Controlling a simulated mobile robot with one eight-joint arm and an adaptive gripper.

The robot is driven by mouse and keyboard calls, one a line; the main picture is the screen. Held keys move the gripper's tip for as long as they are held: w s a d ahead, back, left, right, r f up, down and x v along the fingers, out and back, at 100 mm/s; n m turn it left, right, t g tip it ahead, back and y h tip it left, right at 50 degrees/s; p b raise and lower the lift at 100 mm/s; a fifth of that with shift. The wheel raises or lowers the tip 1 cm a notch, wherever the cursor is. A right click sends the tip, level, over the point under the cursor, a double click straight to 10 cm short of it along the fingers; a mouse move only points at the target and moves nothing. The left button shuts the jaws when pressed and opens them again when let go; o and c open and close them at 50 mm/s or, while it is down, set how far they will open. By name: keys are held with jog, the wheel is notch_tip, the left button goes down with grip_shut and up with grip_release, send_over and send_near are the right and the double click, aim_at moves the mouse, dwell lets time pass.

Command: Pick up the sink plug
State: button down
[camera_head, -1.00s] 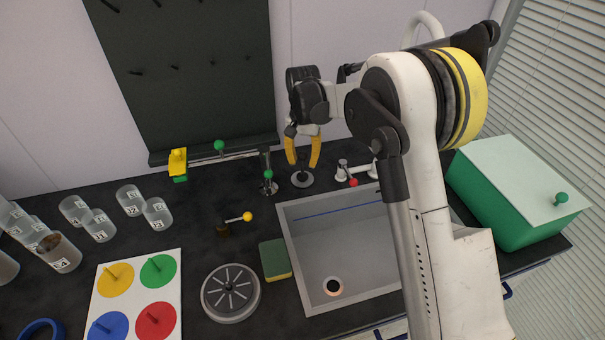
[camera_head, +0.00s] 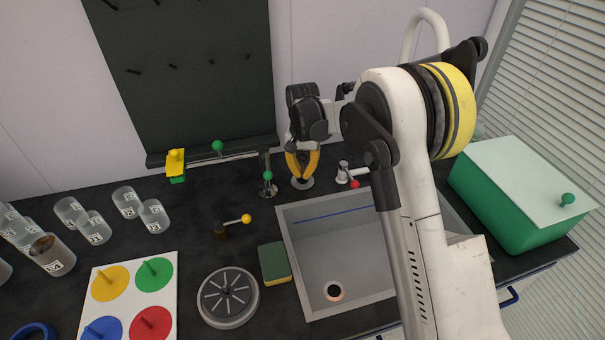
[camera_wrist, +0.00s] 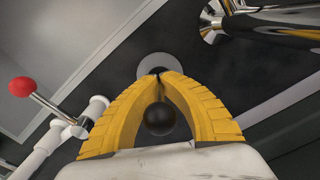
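The sink plug (camera_head: 302,184) is a round grey disc on the dark counter behind the sink. Its black ball knob (camera_wrist: 160,118) shows between my yellow fingers in the wrist view, with part of the disc (camera_wrist: 155,62) beyond the fingertips. My gripper (camera_head: 302,176) points down over the plug. The fingertips (camera_wrist: 160,74) have come together below the knob, around the plug's stem, which they hide. The plug appears to rest on the counter. The sink (camera_head: 290,240) is just in front, with an open round drain (camera_head: 333,292).
A red-knobbed white tap valve (camera_head: 347,175) stands close right of my gripper, and a green-knobbed metal fixture (camera_head: 268,186) close left. A sponge (camera_head: 275,263) and round grey lid (camera_head: 228,298) lie left of the sink. A green box (camera_head: 515,205) stands at the right.

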aim_at(302, 161)
jog(key=shift+r, duration=0.1)
notch_tip(302, 161, up, 4)
jog(key=shift+r+p, duration=0.2)
jog(key=shift+p, duration=0.95)
jog(key=s+d+r+p, duration=0.1)
jog(key=s+d+r, duration=0.1)
jog(key=d, duration=0.3)
jog(key=s+d+r+p, duration=0.2)
jog(key=d+r, duration=0.2)
jog(key=d, duration=0.1)
jog(key=shift+s+d+r, duration=0.2)
jog(key=shift+s+d, duration=0.1)
jog(key=shift+d, duration=0.1)
